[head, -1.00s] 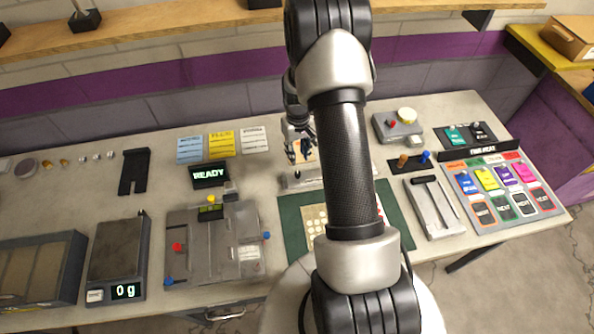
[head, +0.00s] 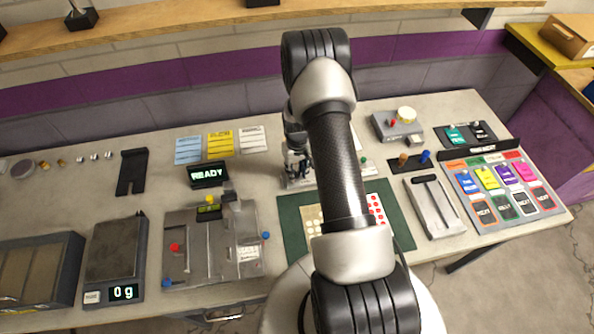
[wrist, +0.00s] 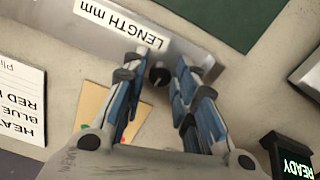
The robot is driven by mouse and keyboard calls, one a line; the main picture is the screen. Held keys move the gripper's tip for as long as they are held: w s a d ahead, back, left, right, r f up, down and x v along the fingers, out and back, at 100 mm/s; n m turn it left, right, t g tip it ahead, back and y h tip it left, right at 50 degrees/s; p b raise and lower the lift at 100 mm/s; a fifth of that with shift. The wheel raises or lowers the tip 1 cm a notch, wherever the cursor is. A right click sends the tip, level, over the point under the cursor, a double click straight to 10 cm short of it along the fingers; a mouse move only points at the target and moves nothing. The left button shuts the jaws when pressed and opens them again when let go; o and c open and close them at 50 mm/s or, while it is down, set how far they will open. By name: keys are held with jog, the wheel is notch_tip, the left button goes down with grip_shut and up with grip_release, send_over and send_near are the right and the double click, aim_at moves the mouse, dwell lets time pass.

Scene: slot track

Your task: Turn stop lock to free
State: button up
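A small dark round knob (wrist: 158,74) shows in the wrist view beside a grey metal bar (wrist: 185,48) with a "LENGTH mm" label. My gripper (wrist: 160,65) has blue-lined fingers spread on either side of the knob; whether they touch it I cannot tell. In the head view my gripper (head: 297,165) is low over the bench behind the green mat, partly hidden by my arm. No part is readable as "stop lock" or "free", so I cannot tell whether this knob is it.
A grey track fixture (head: 235,262) with red, blue and yellow knobs stands left of the green mat (head: 292,215). A READY display (head: 208,175) stands behind it. A scale (head: 115,260) is farther left. In the wrist view, a tan card (wrist: 97,101) lies under the left finger.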

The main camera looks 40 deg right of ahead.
grip_shut()
jog(key=shift+n+b, duration=0.5)
jog(key=shift+o, duration=0.4)
grip_release()
jog(key=shift+r, duration=0.1)
